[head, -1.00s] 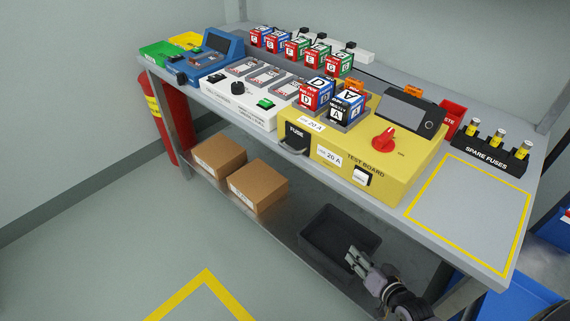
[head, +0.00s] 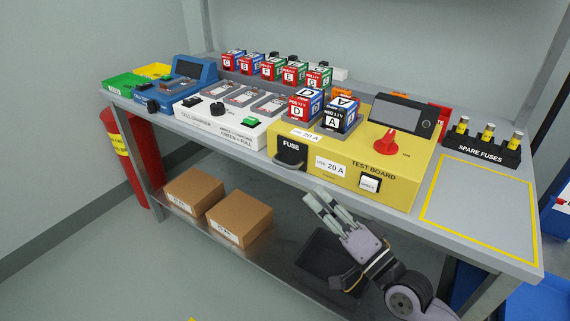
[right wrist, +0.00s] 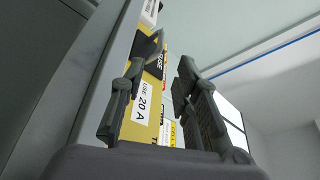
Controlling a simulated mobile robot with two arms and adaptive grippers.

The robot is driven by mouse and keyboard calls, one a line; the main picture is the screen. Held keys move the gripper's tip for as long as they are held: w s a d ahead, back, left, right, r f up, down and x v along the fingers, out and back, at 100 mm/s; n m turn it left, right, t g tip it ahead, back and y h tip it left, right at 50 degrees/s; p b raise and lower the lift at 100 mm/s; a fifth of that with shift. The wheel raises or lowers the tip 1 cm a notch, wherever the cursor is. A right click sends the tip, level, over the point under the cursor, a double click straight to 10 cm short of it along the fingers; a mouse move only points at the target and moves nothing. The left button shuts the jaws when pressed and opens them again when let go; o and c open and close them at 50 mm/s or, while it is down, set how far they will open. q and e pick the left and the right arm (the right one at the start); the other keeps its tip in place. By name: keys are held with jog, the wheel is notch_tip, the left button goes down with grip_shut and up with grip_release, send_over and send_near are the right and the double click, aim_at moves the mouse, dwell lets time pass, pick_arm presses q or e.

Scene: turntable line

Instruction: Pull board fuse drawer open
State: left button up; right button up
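The yellow test board (head: 350,183) stands on the bench. Its black fuse drawer (head: 290,152), marked FUSE, is at the left of the front face with a protruding black handle. The drawer front looks flush with the board. In the right wrist view, the dark drawer front (right wrist: 153,62) shows partly behind a finger, beside the 20 A label. My right gripper (head: 322,191) is below and right of the drawer, in front of the bench edge. Its fingers are apart and empty, also in the right wrist view (right wrist: 170,58). My left gripper is out of view.
Spare fuses stand in a black holder (head: 486,148) at the right. A white cell charger (head: 228,128) adjoins the board on the left. A black bin (head: 325,255) and cardboard boxes (head: 240,220) sit on the lower shelf. The yellow-outlined bench area (head: 480,205) is clear.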

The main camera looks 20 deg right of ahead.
aim_at(285, 166)
jog(key=x, duration=1.1)
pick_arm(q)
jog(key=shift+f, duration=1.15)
pick_arm(e)
jog(key=shift+w+a, duration=0.25)
jog(key=shift+w, duration=0.35)
grip_shut()
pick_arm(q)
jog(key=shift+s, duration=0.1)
